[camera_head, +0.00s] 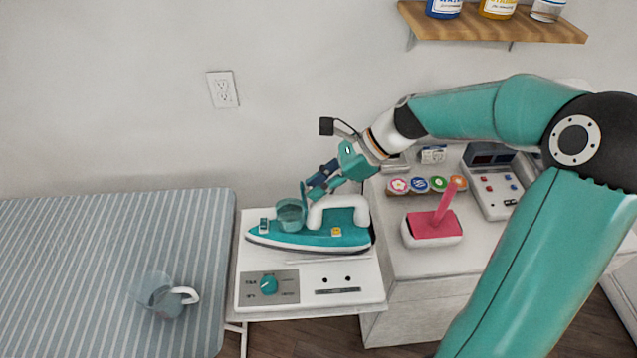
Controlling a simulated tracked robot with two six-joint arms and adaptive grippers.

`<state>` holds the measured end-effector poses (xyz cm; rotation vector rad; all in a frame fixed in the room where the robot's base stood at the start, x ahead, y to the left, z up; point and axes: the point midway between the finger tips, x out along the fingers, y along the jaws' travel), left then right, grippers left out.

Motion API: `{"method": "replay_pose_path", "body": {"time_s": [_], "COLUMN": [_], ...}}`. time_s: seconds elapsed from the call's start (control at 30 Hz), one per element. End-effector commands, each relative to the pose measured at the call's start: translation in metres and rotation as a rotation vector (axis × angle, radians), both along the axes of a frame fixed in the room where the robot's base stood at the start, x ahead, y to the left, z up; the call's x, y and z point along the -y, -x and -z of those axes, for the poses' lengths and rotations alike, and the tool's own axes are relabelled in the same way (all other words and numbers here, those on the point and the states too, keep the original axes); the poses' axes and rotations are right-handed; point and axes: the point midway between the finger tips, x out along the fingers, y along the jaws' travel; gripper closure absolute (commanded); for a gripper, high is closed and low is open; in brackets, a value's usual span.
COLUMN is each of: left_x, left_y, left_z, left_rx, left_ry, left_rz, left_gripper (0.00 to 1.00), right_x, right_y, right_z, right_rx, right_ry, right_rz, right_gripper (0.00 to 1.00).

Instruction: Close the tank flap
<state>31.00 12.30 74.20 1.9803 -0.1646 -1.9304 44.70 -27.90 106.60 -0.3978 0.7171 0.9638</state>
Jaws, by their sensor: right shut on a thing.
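A teal and white iron (318,230) rests on the white station at the right end of the ironing board. Its round teal water tank (291,213) is at the left end of the iron, in front of the white handle. A thin teal flap (304,191) stands raised at the tank's right rim. My right gripper (311,188) comes down from the upper right and is shut on the flap; the fingers partly hide it. My left gripper is not in view.
A clear jug with a white handle (163,295) is on the striped board (60,270). The station has a teal dial (268,284). On the right cabinet (405,262) are a pink-topped object (433,228), colored round lids (420,185) and a control box (491,185).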

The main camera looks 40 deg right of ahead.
Motion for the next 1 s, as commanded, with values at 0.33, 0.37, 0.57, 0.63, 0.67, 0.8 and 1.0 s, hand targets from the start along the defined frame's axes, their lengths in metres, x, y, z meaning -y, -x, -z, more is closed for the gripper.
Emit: {"method": "replay_pose_path", "body": {"time_s": [0.33, 0.37, 0.57, 0.63, 0.67, 0.8, 1.0], "left_x": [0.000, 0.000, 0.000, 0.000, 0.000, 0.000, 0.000], "left_y": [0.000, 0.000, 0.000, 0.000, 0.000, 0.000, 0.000], "left_z": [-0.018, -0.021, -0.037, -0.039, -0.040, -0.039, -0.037], "left_rx": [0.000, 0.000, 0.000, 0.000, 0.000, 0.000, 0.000], "left_ry": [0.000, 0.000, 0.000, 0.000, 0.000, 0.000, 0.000], "left_rz": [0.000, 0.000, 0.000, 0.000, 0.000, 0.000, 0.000], "left_gripper": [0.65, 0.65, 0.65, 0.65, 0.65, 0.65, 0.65], "right_x": [-0.003, -0.004, -0.013, -0.017, -0.019, -0.028, -0.039], "right_y": [-0.004, -0.005, -0.011, -0.013, -0.014, -0.020, -0.027], "right_z": [-0.007, -0.008, -0.011, -0.010, -0.010, -0.008, -0.005], "right_rx": [-0.041, -0.050, -0.123, -0.154, -0.168, -0.236, -0.337], "right_ry": [0.078, 0.091, 0.214, 0.268, 0.291, 0.403, 0.566], "right_rz": [0.000, -0.001, -0.005, -0.006, -0.006, -0.007, -0.005], "right_gripper": [1.00, 1.00, 1.00, 1.00, 1.00, 1.00, 1.00]}}
